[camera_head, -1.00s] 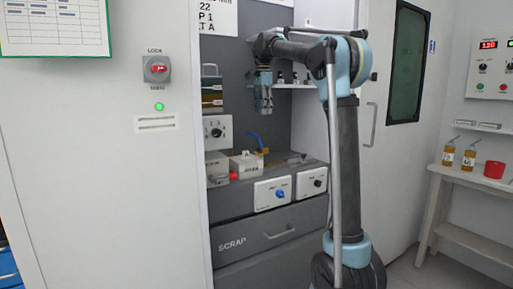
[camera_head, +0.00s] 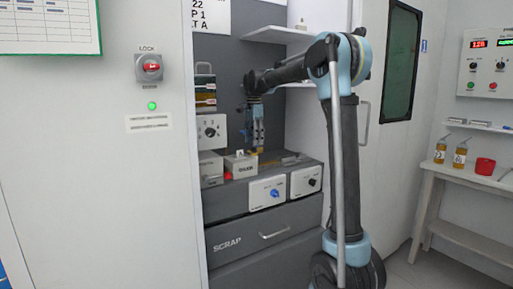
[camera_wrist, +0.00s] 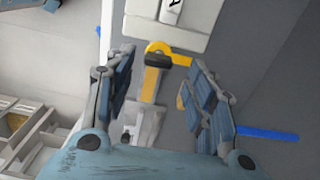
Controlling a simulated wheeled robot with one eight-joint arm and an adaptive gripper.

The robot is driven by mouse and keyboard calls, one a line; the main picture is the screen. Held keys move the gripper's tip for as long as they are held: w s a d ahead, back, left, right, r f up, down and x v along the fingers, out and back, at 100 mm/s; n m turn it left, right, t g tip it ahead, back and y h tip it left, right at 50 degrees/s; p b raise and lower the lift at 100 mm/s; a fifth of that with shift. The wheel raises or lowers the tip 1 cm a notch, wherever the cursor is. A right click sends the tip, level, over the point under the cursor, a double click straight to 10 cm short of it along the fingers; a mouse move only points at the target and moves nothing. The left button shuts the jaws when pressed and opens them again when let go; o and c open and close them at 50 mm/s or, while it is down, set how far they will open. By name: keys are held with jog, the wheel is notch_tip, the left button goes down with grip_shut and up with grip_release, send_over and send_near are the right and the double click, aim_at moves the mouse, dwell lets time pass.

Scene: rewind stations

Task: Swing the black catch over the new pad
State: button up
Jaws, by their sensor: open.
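In the wrist view a narrow pale holder (camera_wrist: 146,122) carries an amber-brown pad (camera_wrist: 150,85). A small dark piece (camera_wrist: 158,60), which looks like the black catch, lies at the pad's far end, beside a yellow curved part (camera_wrist: 172,53). I cannot tell whether it crosses the pad. My gripper (camera_wrist: 160,62) is open and empty, with one finger on each side of the holder; contact is not visible. In the head view my gripper (camera_head: 257,138) points down just above the bench top, and the catch is too small to make out.
A white box (camera_head: 240,166) and a red button (camera_head: 228,176) stand left of my gripper. Below are a blue knob panel (camera_head: 267,192) and the scrap drawer (camera_head: 235,236). A blue strip (camera_wrist: 265,133) lies right of my fingers. A shelf (camera_head: 280,35) is above.

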aim_at(252, 149)
jog(key=shift+f, duration=1.6)
jog(key=c, duration=1.1)
jog(key=shift+o, duration=0.2)
jog(key=shift+d, duration=0.2)
jog(key=shift+a, duration=0.1)
